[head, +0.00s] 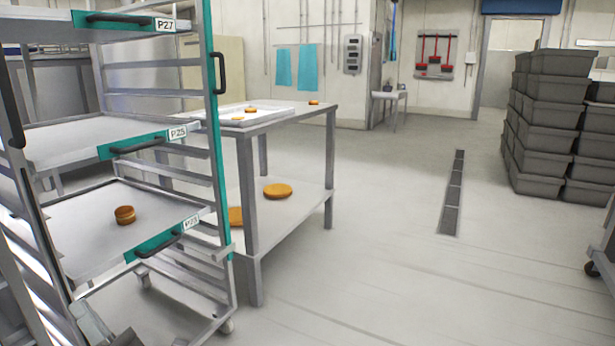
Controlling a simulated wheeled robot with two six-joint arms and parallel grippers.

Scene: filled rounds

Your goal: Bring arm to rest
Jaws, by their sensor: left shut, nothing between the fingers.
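My left gripper (120,338) shows only in part at the bottom left edge of the head view, low in front of the rack. Its fingers are shut with nothing held. Most of my left arm is outside the picture. My right gripper is not in view. A tall rack (215,165) with teal edging stands close by on the left, above and behind my left gripper. Its lowest visible tray (80,225) carries one small brown filled round (125,215).
A steel table (295,118) behind the rack holds a white tray (265,112) with rounds, and larger rounds (277,190) lie on its lower shelf. Grey crates (545,125) are stacked at the right. The floor (390,260) between is clear, with a drain strip (453,190).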

